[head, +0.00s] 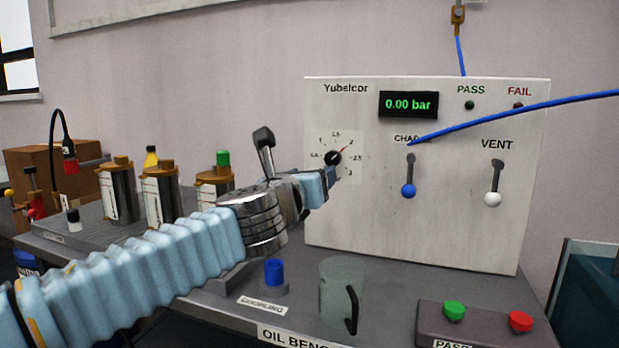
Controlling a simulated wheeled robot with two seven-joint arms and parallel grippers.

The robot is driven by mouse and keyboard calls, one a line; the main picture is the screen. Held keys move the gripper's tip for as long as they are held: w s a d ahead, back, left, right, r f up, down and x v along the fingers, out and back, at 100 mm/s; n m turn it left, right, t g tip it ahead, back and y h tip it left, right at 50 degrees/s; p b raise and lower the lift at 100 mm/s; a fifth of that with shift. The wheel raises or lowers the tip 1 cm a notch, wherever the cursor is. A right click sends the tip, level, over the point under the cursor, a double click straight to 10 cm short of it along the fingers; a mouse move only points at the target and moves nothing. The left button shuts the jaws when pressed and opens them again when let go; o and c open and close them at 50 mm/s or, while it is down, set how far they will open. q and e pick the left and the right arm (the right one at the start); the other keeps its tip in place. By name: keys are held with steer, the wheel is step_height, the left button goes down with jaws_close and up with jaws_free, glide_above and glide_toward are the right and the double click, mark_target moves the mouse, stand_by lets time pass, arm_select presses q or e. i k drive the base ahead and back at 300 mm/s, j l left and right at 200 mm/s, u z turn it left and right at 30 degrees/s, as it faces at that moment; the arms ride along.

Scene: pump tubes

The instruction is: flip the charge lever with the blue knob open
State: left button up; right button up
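The charge lever is a grey arm with a blue knob (408,191) on the white panel (370,220), under the partly hidden CHARGE label. The lever hangs straight down. A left arm in a pale blue sleeve comes in from the left, and my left gripper (332,180) is in front of the panel's left edge by the dial, apart from the blue knob and to its left. I cannot tell whether its fingers are open or shut. The vent lever with a white knob (492,199) hangs down to the right. My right gripper is not in view.
A blue hose (520,110) crosses the panel from the right, over the charge label. The display (408,104) reads 0.00 bar. A clear cylinder (342,290), a blue coupling (274,272) and a button box (475,325) stand on the bench. Several canisters (160,195) stand at left.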

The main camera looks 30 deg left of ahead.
mark_target(408, 191)
steer(key=k+l, duration=0.2)
steer(key=k, duration=0.3)
steer(key=k+l, duration=0.2)
steer(key=k, duration=0.25)
